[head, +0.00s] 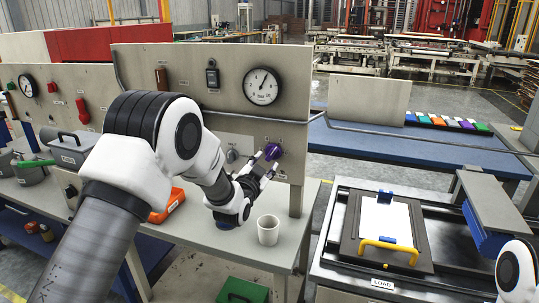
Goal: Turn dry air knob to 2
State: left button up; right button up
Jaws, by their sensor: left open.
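The upright panel (215,125) stands at the back of the bench. A purple knob (273,151) sits low on its right part, and a grey knob (232,155) is to its left. The labels and numbers are too small to read, so I cannot tell which knob is for dry air. My left gripper (267,162) is open at the purple knob, with its fingers close around or just in front of it. I cannot tell whether they touch it. My right gripper is out of view.
A round gauge (262,86) is above the knobs. A white cup (268,230) stands on the bench below my left gripper. An orange case (167,205) lies behind my left arm. A press with a yellow-handled tray (422,215) is at right.

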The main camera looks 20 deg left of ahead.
aim_at(270, 156)
pick_arm(q)
jog(key=w, duration=0.4)
jog(key=shift+w+p, duration=0.1)
jog(key=shift+p, duration=0.3)
grip_shut()
